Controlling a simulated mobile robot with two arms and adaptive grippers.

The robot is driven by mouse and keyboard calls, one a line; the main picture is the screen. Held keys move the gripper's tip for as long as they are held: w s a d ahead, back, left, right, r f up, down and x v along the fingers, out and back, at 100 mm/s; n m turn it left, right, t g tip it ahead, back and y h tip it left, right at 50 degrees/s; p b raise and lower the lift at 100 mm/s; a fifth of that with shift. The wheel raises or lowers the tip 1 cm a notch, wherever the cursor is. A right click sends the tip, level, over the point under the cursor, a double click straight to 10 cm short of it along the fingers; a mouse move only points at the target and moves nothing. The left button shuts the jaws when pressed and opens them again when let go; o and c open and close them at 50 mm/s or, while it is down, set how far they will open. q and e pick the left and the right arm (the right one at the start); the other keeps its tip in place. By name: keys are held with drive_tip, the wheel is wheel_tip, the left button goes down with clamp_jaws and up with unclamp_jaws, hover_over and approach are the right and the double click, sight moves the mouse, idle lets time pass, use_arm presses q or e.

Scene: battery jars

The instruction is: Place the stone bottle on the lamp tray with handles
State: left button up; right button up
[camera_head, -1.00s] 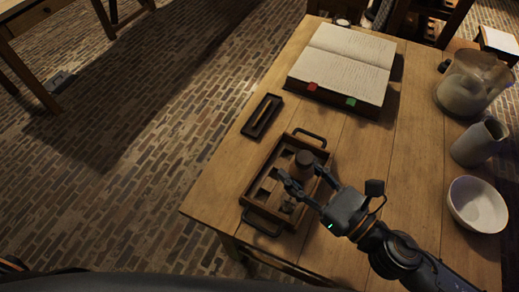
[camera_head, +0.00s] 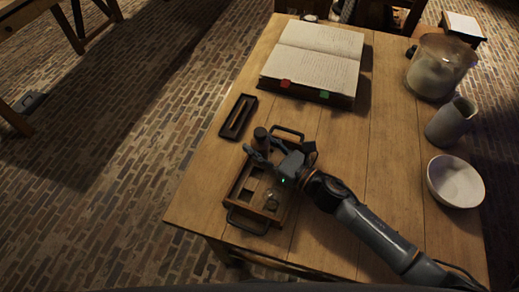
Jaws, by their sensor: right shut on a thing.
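The lamp tray (camera_head: 232,190) is a brown wooden tray with compartments and a dark handle at each end, on the table. My right gripper (camera_head: 259,146) is shut on a small dark brown bottle (camera_head: 261,133), which I take for the stone bottle. It shows upright at the tray's far left corner; its base is hidden by the fingers, so I cannot tell whether it touches the tray. The gripper and wrist cover part of the tray. A small clear glass piece (camera_head: 271,199) sits in the tray's near right part. My left gripper is not in view.
A narrow dark tray (camera_head: 252,103) lies beyond the lamp tray. An open book (camera_head: 312,57) lies at the back. A glass vessel (camera_head: 437,68), a grey jug (camera_head: 450,123) and a white bowl (camera_head: 455,182) stand at the right. The table middle is mostly free.

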wheel_tip(320, 180, down, 2)
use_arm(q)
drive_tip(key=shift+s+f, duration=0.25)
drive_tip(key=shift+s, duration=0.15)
use_arm(e)
drive_tip(key=shift+f, duration=0.15)
drive_tip(key=o, duration=1.3)
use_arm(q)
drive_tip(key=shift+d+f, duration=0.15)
use_arm(e)
drive_tip(key=shift+s, duration=0.1)
